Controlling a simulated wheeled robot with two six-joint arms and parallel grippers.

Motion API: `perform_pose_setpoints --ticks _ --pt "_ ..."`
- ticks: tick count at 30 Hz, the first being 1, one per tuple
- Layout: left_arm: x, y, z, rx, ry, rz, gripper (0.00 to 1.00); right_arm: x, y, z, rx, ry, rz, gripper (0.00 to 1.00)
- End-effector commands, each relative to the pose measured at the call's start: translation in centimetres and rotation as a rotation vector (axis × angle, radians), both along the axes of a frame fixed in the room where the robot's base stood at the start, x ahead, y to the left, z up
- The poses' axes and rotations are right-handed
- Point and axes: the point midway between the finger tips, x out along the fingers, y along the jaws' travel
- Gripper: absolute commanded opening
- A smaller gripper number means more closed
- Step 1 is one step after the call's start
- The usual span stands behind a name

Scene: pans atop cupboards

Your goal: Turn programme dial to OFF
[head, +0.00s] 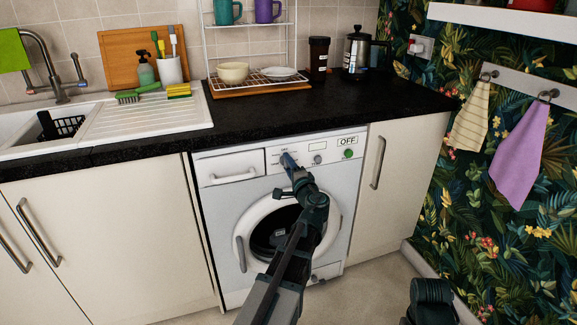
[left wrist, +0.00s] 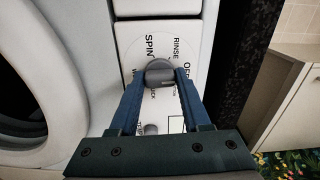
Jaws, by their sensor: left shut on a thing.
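The washing machine (head: 227,215) is white, with a control panel along its top right. The programme dial (left wrist: 160,70) is a grey knob ringed by printed words in the left wrist view; SPIN, RINSE and part of OFF can be read. My left gripper (left wrist: 158,78) is shut on the dial, one blue finger on each side. In the head view the left gripper (head: 289,163) reaches the panel and largely hides the dial. Which word the dial points to I cannot tell. My right gripper is not in view.
A smaller knob (head: 317,159), a display, an OFF label (head: 347,141) and a green button (head: 348,153) are right of the dial. The black worktop (head: 350,104) overhangs above. The detergent drawer (head: 229,167) is left, the round door (head: 255,225) below.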

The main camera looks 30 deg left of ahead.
Motion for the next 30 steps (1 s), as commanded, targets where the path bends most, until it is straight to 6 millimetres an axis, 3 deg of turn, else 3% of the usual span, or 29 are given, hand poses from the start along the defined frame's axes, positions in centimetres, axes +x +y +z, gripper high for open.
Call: perform_pose_setpoints --ticks 21,22,27,30 --pt "-0.04 -0.10 -0.07 0.042 0.052 -0.001 0.00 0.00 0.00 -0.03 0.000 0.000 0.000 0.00" --pt "-0.05 -0.10 -0.07 0.041 0.051 -0.001 0.49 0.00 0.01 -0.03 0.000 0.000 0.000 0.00" --pt "-0.03 -0.08 -0.05 0.043 0.052 -0.001 0.78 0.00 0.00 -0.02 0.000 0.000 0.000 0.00" --pt "-0.03 -0.05 -0.04 0.043 0.052 -0.001 0.78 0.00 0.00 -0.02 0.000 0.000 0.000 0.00"
